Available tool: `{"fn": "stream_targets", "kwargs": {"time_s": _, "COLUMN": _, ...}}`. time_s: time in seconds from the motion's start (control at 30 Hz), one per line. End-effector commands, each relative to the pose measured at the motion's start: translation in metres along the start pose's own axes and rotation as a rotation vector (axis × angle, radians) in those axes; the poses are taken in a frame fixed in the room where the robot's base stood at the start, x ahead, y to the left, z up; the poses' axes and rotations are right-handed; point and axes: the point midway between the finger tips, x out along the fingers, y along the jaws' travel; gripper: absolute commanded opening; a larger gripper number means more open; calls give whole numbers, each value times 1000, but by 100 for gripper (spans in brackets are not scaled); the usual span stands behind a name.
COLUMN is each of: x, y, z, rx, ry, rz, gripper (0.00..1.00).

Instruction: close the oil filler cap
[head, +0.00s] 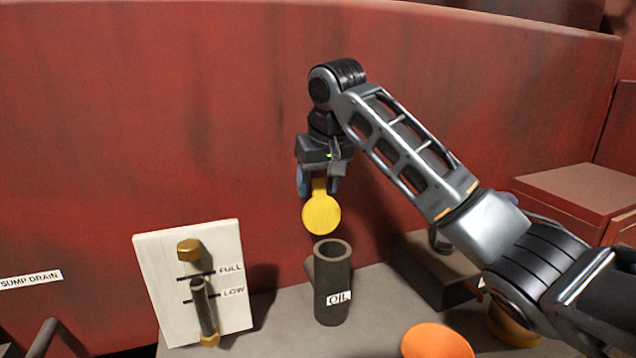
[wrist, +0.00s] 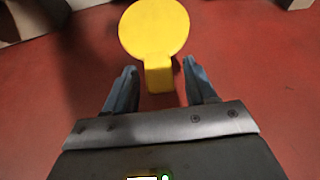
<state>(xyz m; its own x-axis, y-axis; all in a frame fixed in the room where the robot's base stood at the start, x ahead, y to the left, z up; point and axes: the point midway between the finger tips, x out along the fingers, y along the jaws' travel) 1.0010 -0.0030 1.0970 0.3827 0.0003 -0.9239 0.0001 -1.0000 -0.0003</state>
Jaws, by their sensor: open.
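The yellow oil filler cap (head: 322,215) is a round disc with a narrow tab at its top. It stands up above the dark filler pipe marked OIL (head: 333,285), whose mouth is uncovered. My gripper (head: 318,188) is above the cap with its fingers pointing down. In the wrist view the cap (wrist: 154,28) lies just beyond the fingertips, and its tab reaches between the fingers of my gripper (wrist: 159,68). The fingers are open, with a gap visible on both sides of the tab. How the cap joins the pipe is not clear.
A white gauge board (head: 170,275) with FULL and LOW marks stands left of the pipe. An orange round thing (head: 437,342) is at the front right. A red wall (head: 150,120) rises behind. My arm comes in from the right over a dark block.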

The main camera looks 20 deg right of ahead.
Motion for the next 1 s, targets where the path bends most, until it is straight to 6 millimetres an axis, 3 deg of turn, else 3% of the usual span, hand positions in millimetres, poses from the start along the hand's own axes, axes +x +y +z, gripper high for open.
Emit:
{"fn": "stream_targets", "kwargs": {"time_s": 0.3, "x": 3, "y": 0, "z": 0, "rx": 0, "ry": 0, "rz": 0, "gripper": 54}}
{"fn": "stream_targets", "kwargs": {"time_s": 0.87, "x": 3, "y": 0, "z": 0, "rx": 0, "ry": 0, "rz": 0, "gripper": 1}}
{"fn": "stream_targets", "kwargs": {"time_s": 1.0, "x": 3, "y": 0, "z": 0, "rx": 0, "ry": -1, "rz": 0, "gripper": 0}}
